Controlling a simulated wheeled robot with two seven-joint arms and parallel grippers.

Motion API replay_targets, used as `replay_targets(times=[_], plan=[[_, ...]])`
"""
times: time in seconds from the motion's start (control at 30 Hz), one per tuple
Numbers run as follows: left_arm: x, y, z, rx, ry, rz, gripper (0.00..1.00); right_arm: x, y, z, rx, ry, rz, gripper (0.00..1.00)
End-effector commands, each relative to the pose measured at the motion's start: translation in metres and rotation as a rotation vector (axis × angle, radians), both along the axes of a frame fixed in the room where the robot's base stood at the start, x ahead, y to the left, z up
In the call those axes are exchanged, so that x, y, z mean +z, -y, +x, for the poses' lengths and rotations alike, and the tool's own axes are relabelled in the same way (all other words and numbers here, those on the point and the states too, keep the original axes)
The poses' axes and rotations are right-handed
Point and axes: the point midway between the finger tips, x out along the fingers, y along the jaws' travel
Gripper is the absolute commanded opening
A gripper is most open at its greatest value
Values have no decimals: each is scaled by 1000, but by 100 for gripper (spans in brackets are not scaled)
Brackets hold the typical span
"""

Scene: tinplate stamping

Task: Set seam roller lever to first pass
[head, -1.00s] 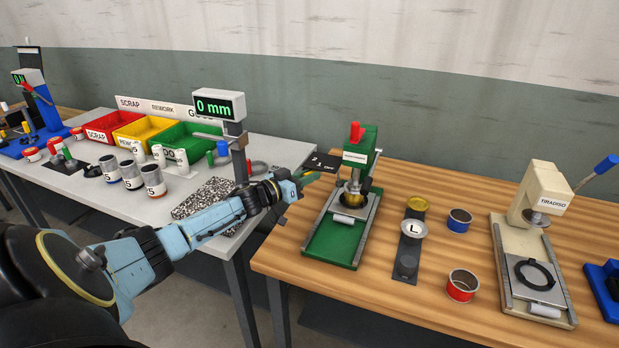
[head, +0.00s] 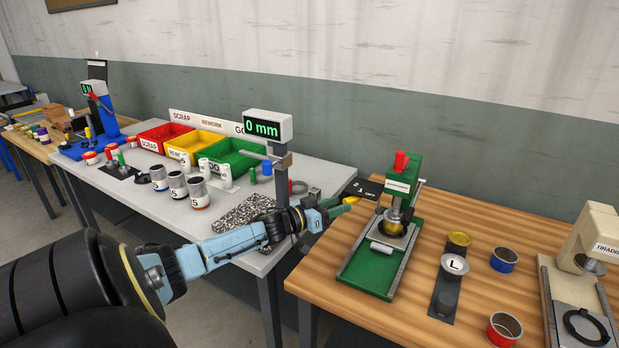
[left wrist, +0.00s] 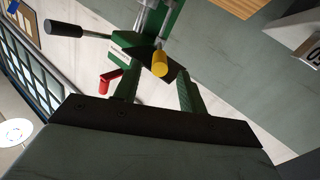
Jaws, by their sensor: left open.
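The green machine (head: 402,185) stands on the wooden table, with a red part on top and a black plate (head: 366,187) marked 2, 1, OFF at its left. A small yellow knob (head: 352,199) shows by the plate; I take it for the lever's end. My left gripper (head: 338,208) is open just left of the machine. In the left wrist view its green fingers (left wrist: 157,78) point at the yellow knob (left wrist: 160,62), which appears between or just beyond the tips. No grip on it shows. Which mark the lever stands at cannot be told. My right gripper is out of view.
A grey table at left holds a gauge (head: 268,127) reading 0 mm, red, yellow and green bins (head: 238,155), and cans. Right of the green machine are a can marked L (head: 454,264), blue and red cans (head: 503,330), and a cream machine (head: 592,240).

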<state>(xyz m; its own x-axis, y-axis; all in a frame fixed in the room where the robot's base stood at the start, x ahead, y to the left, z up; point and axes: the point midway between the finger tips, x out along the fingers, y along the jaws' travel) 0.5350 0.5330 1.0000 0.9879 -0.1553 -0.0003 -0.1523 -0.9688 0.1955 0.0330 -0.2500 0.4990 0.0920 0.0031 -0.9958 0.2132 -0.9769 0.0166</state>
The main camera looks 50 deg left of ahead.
Motion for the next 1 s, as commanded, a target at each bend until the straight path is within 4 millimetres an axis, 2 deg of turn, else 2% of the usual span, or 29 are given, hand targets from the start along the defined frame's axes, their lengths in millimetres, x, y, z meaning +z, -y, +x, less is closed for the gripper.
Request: replay_targets(times=[0.3,0.5,0.7,1.0], plan=[[0,-8,-51,-2,-3,-1,41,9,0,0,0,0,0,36],[0,-12,-76,0,-2,-1,41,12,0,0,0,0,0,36],[1,-14,-89,-1,0,1,41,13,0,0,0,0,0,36],[1,-14,-91,0,1,1,41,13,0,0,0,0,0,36]])
